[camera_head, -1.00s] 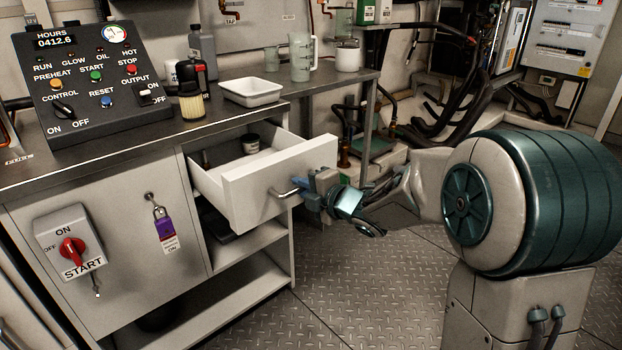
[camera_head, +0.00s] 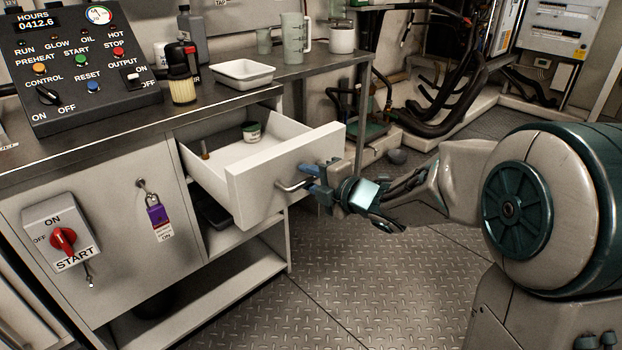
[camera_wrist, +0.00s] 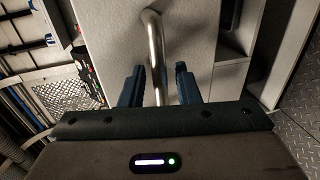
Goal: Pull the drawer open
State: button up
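The white drawer (camera_head: 262,188) sticks out of the bench cabinet, partly open, with its inside showing. Its metal bar handle (camera_head: 291,187) is on the front; it also shows in the wrist view (camera_wrist: 155,45). My gripper (camera_head: 312,179) is at the handle, coming from the right. In the wrist view its two blue fingers (camera_wrist: 159,84) stand on either side of the bar.
A small tub (camera_head: 252,132) sits inside the drawer. The worktop holds a white tray (camera_head: 243,72), a clear jug (camera_head: 296,38) and a control panel (camera_head: 78,65). A red switch (camera_head: 63,240) is on the cabinet door at left. The metal floor (camera_head: 330,285) before the drawer is clear.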

jog(key=p+v, duration=0.3)
jog(key=v, duration=1)
jog(key=shift+s+d+p, duration=0.25)
jog(key=shift+s+p, duration=0.05)
jog(key=shift+r, duration=0.1)
jog(key=d+r+m+t+h+p, duration=0.1)
jog(key=d+r+m+h+p, duration=1.05)
jog(key=r+m+p, duration=0.3)
jog(key=s+r+m+g+p, duration=0.4)
jog(key=s+m+p, duration=0.2)
jog(key=s+p, duration=0.1)
jog(key=s+a+r+m+g+p, duration=0.1)
jog(key=s+r+m+g+p, duration=0.3)
jog(key=s+m+p, duration=0.3)
jog(key=s, duration=0.2)
jog(key=shift+s+a+r+g, duration=0.3)
jog(key=shift+a, duration=0.05)
